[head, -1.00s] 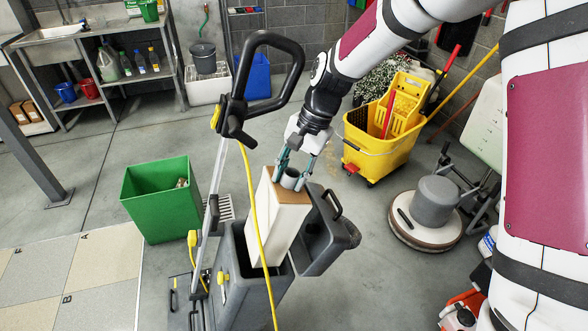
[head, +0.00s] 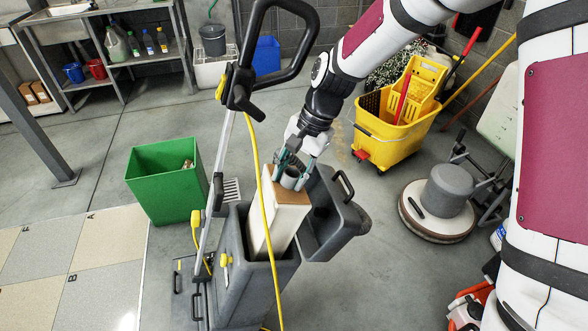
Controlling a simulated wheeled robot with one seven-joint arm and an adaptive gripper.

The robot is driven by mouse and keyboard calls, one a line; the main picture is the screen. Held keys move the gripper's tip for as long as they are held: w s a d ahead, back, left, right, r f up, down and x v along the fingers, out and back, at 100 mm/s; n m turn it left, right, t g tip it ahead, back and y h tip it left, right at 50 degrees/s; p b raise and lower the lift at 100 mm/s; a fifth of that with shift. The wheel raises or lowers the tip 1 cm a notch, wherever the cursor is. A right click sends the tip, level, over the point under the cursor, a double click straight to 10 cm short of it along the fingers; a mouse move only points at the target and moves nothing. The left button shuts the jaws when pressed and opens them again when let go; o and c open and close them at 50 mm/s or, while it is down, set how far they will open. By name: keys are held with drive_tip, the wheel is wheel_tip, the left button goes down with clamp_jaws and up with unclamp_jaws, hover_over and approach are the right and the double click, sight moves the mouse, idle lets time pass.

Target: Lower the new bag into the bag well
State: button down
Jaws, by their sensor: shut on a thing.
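The new bag (head: 281,222) is a tall off-white block with a brown top and a grey collar. My gripper (head: 289,174) is shut on the collar at the top of the bag. The bag is close to upright, with its lower part inside the open bag well (head: 237,247) of the grey upright vacuum and its upper part above the rim. Its bottom is hidden in the well. The well's grey lid (head: 332,222) hangs open on the right side. The yellow cord crosses in front of the bag.
The vacuum's black handle (head: 262,101) rises left of my arm, with the yellow cord (head: 258,190) hanging from it. A green bin (head: 165,186) stands to the left. A yellow mop bucket (head: 388,139) and a floor polisher (head: 440,207) stand to the right.

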sight(284, 191)
drive_tip(key=shift+b+x, duration=1.95)
drive_tip(key=shift+x, duration=0.8)
drive_tip(key=b+x, duration=0.6)
drive_tip(key=x, duration=0.6)
drive_tip(key=shift+b, duration=0.3)
drive_tip(key=shift+w, duration=0.1)
drive_tip(key=c, duration=1)
unclamp_jaws()
